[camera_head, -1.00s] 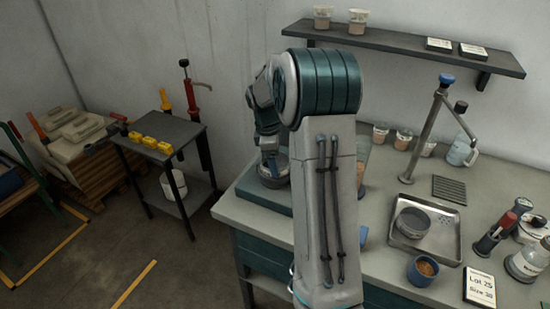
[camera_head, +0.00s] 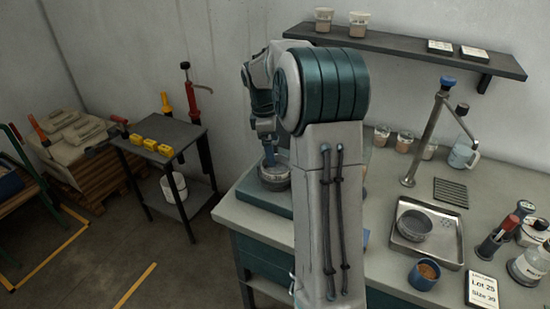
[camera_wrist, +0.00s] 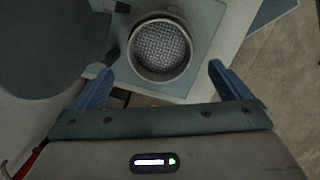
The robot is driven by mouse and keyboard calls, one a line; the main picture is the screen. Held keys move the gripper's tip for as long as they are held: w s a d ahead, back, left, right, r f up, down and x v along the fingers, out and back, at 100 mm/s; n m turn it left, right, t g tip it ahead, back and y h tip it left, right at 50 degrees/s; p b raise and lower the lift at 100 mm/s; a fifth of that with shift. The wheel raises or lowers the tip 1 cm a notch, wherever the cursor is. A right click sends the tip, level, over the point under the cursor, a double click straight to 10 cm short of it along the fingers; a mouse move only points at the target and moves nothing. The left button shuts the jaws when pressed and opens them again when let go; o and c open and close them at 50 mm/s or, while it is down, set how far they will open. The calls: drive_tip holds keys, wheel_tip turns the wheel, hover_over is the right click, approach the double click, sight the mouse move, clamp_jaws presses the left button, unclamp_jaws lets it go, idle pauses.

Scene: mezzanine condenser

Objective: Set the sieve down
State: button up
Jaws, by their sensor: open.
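The round metal sieve (camera_head: 275,178) stands on a blue-green platform (camera_head: 252,194) at the left end of the bench in the head view. In the wrist view, the sieve (camera_wrist: 160,47) shows from above, with its mesh facing me and looking empty. My gripper (camera_wrist: 157,70) is open, its blue fingers apart and clear of the sieve's rim. In the head view my gripper (camera_head: 268,150) is just above the sieve, and my own arm hides part of the platform.
A steel tray (camera_head: 455,245) with a round grey pan (camera_head: 413,224) lies on the bench at right. Near it are a blue cup (camera_head: 424,274), a tall stand (camera_head: 425,135), several jars and a label card (camera_head: 481,288). A wall shelf (camera_head: 420,55) hangs behind.

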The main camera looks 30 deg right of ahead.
drive_tip(key=s+a+r+m, duration=0.2)
drive_tip(key=s+a+r, duration=0.3)
drive_tip(key=r, duration=0.3)
drive_tip(key=s+a+f+m+t, duration=0.1)
drive_tip(key=s+a+m, duration=0.2)
drive_tip(key=s, duration=0.4)
drive_tip(key=s+a+f+m+t+y, duration=0.1)
drive_tip(key=s+a+f+m, duration=0.1)
drive_tip(key=s, duration=0.5)
drive_tip(key=s+a+f+m+t, duration=0.2)
drive_tip(key=s+a+m, duration=0.2)
drive_tip(key=s, duration=0.3)
drive_tip(key=shift+s+a+m+y, duration=0.3)
drive_tip(key=shift+a+m, duration=0.1)
drive_tip(key=shift+m, duration=0.1)
